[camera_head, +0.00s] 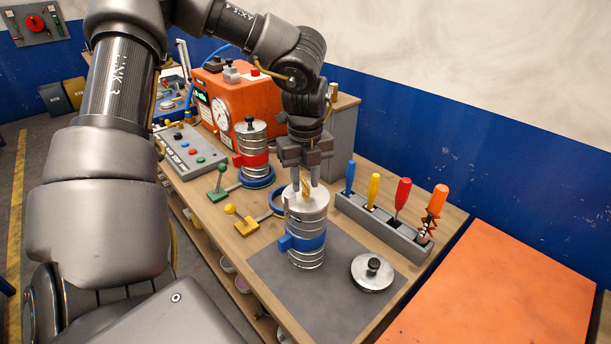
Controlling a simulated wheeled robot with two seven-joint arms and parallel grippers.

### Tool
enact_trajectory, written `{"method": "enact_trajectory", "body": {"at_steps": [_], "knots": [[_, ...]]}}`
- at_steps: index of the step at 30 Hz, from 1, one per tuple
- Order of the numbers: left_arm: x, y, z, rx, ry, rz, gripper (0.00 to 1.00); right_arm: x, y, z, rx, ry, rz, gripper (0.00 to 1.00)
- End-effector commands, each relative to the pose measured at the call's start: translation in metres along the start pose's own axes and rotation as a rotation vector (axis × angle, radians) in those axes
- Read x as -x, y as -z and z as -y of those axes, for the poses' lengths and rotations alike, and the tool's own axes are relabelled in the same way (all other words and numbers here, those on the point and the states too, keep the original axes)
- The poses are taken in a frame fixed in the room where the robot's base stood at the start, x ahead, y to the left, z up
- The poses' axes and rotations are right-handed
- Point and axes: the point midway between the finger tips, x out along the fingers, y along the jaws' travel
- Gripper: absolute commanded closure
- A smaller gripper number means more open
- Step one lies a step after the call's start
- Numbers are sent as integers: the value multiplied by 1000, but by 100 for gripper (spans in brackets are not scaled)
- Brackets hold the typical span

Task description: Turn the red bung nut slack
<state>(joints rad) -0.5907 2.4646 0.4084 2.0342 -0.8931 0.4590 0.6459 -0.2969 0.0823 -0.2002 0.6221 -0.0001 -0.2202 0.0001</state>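My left gripper (306,183) points down over the top of the front metal cylinder (306,220), which has a blue band (302,242). Its two fingertips are apart, on either side of a small yellow piece (306,188) on the lid. A gap seems to show beside that piece, so the fingers look open. A second metal cylinder (252,138) with a red band (250,160) and black knob stands farther back. I cannot pick out a red bung nut for certain. My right gripper is not in view.
A grey rack (383,227) holds blue, yellow, red and orange-handled tools on the right. A round metal lid (372,272) with a black knob lies on the grey mat (322,310). Green (216,184) and yellow (240,220) levers stand left. An orange box (232,95) is behind.

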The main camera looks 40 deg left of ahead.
Motion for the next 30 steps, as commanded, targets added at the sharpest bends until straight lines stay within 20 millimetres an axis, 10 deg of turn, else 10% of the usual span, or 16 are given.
{"method": "enact_trajectory", "body": {"at_steps": [10,17,30], "knots": [[-4,0,0,1,0,0,70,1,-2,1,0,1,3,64],[-4,0,0,1,0,0,100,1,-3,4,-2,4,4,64],[-7,0,0,50,2,2,100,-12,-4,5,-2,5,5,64]]}}
